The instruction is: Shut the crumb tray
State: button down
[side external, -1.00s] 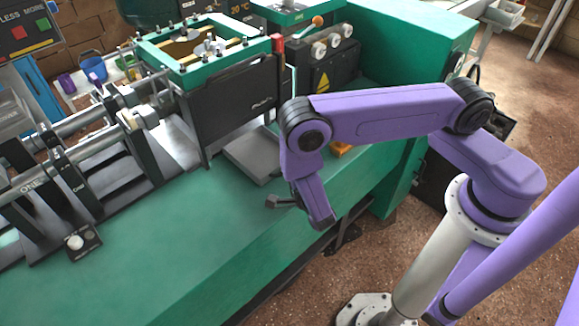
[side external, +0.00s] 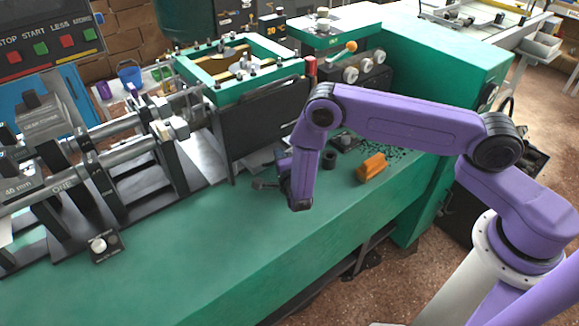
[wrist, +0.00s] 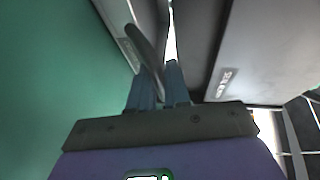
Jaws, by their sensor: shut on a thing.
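The crumb tray (side external: 257,160) is a grey slab low at the foot of the black machine box (side external: 262,122). In the side view only a narrow part of it shows outside the box, partly behind my arm. In the wrist view its labelled front edge (wrist: 128,48) and a dark curved handle (wrist: 147,58) show. My gripper (wrist: 162,80) is shut on the handle, with its blue-grey fingers at it. In the side view my gripper (side external: 266,184) is low over the green bench, beside the box, and its fingertips are small and dark.
The green bench top (side external: 215,240) is clear in front. An orange block (side external: 370,167), a dark ring (side external: 329,159) and scattered dark crumbs (side external: 385,150) lie right of my arm. A small switch box (side external: 106,245) sits at the left. Rollers and rails stand behind it.

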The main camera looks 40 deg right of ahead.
jog(key=shift+w+r, duration=0.1)
jog(key=shift+w, duration=0.25)
jog(key=c, duration=1.2)
grip_release()
jog(key=shift+o, duration=0.2)
jog(key=v, duration=1.7)
jog(key=shift+s+a+r, duration=0.1)
jog(key=shift+s, duration=0.25)
